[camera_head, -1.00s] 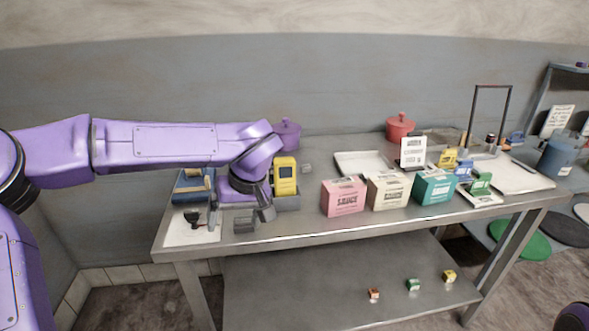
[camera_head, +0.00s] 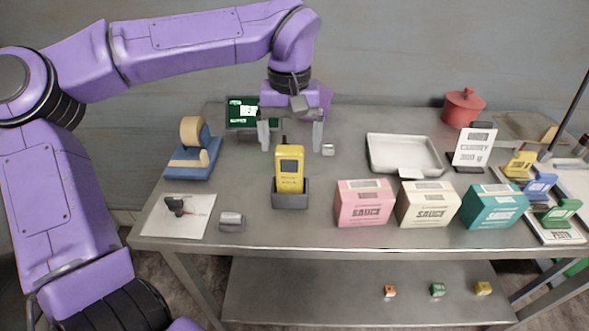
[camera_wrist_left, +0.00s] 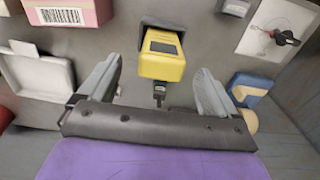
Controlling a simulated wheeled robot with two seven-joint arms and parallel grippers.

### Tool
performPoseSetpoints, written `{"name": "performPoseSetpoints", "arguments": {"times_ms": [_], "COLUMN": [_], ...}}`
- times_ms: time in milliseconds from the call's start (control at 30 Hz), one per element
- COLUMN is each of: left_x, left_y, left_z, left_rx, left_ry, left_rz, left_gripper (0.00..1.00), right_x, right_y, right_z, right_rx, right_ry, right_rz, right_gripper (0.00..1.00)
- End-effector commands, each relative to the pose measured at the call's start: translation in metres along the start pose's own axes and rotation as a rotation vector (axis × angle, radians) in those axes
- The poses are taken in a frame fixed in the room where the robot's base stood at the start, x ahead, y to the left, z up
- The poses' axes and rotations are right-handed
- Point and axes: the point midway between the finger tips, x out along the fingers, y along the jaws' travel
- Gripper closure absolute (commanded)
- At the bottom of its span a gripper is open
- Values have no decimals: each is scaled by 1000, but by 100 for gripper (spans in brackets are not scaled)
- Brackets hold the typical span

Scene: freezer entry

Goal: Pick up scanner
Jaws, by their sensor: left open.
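The yellow scanner (camera_head: 289,168) stands upright in a dark grey holder (camera_head: 291,198) near the middle left of the metal table. Its dark screen faces the head camera. My left gripper (camera_head: 291,148) is open and empty, pointing down above and behind the scanner, with its fingers to either side of the scanner's top. In the left wrist view the scanner (camera_wrist_left: 163,66) shows between and beyond the two open fingers, and I see no contact. My right gripper is not in view.
Pink (camera_head: 364,203), cream (camera_head: 428,205) and teal (camera_head: 494,207) sauce boxes stand right of the scanner. A small grey cylinder (camera_head: 232,221) is near the front edge. A white tray (camera_head: 404,170) sits behind the boxes.

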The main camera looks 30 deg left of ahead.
Motion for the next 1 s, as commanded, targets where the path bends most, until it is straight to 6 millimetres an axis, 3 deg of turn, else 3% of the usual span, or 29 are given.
{"name": "performPoseSetpoints", "arguments": {"times_ms": [33, 433, 733, 933, 1000], "left_x": [12, 71, 79, 78, 78], "left_y": [0, -4, -5, -5, -5], "left_z": [0, -4, -4, -4, -4], "left_rx": [2, -2, -4, -4, -4], "left_ry": [-3, -2, 1, 1, 1], "left_rz": [-2, -2, -1, -1, 0], "left_gripper": [8, 8, 8, 72, 72], "right_x": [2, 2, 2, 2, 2], "right_y": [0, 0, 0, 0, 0], "right_z": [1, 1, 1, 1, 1], "right_rx": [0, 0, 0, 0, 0], "right_ry": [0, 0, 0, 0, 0], "right_rz": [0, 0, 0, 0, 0], "right_gripper": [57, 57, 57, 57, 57]}}
